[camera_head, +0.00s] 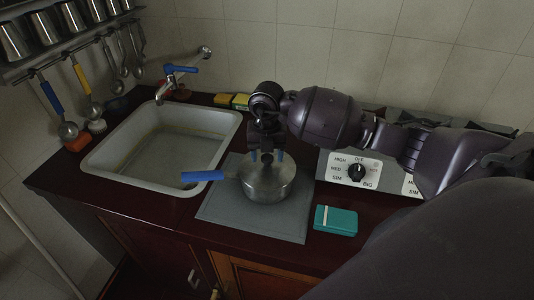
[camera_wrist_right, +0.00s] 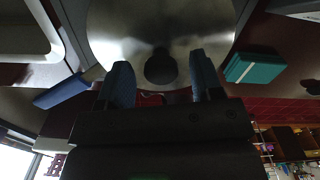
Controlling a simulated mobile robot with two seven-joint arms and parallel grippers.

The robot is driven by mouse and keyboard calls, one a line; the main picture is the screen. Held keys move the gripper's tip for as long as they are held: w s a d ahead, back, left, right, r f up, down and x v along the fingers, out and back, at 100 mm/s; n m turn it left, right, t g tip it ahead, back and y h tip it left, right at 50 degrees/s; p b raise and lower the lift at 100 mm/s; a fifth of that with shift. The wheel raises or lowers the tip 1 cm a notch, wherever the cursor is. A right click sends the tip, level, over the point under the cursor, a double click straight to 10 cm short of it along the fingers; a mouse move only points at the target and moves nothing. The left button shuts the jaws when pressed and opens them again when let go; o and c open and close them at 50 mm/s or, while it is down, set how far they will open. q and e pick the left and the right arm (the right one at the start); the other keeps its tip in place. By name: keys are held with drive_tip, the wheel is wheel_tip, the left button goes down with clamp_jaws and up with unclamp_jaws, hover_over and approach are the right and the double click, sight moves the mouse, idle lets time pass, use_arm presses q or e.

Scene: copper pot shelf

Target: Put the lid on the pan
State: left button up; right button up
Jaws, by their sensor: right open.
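The pan (camera_head: 270,188) is grey metal with a blue handle (camera_head: 202,176) pointing left. It stands on a grey mat (camera_head: 222,212) on the counter. The lid (camera_wrist_right: 120,30) is a shiny metal disc with a dark round knob (camera_wrist_right: 160,68), seen close up in the right wrist view. It appears to lie over the pan; whether it is fully seated cannot be told. My right gripper (camera_head: 267,157) is right above the pan, pointing down. Its two blue fingertips (camera_wrist_right: 160,80) are apart on either side of the knob. My left gripper is not in view.
A teal box (camera_head: 336,220) lies right of the mat and shows in the wrist view too (camera_wrist_right: 254,67). The sink (camera_head: 103,160) is at left, with a faucet (camera_head: 180,70) behind. A stove (camera_head: 350,168) stands at right, partly behind my right arm. Utensils hang at upper left.

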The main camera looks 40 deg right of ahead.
sight(267, 156)
wheel_tip(267, 156, up, 13)
idle(0.4)
drive_tip(key=shift+s+f, duration=0.1)
idle(0.5)
